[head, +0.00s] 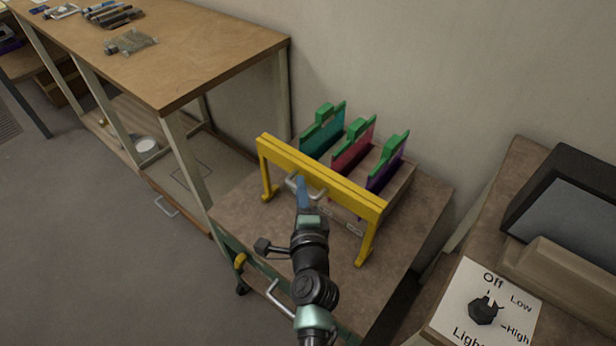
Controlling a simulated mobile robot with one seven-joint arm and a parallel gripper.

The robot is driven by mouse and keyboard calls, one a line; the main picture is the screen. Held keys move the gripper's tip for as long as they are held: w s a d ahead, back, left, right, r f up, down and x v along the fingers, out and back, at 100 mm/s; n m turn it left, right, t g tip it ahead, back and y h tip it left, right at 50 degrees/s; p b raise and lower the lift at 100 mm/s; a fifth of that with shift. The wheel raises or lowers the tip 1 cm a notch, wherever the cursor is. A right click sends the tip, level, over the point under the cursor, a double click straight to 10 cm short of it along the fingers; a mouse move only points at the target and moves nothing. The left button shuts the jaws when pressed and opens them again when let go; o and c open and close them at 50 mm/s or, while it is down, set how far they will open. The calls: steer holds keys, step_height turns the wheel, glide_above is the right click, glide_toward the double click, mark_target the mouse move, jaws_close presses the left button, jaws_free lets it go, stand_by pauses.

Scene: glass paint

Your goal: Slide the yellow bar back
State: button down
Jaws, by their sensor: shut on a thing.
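The yellow bar (338,185) is a long beam on two yellow legs, standing across the low brown cart top. A light metal handle (306,188) sits on its near side, left of the middle. My gripper (303,184) is at that handle, with a blue part showing at its end, and it is shut on the handle. The fingertips are small and partly hidden against the bar. Behind the bar stand three upright panels with green tops: a teal one (322,136), a red one (353,150) and a purple one (386,171).
The cart top (425,215) is bare to the right of the bar. A wooden workbench (190,55) with small tools stands at the left. A panel with a black dial (484,310) and a dark-framed box (570,205) are at the right. The wall is close behind the panels.

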steer(key=c, duration=1.3)
jaws_free()
steer(key=shift+s+a+f, duration=0.15)
steer(key=shift+f, duration=0.05)
steer(key=o, duration=0.4)
steer(key=shift+r, duration=0.15)
steer(key=v, duration=1.3)
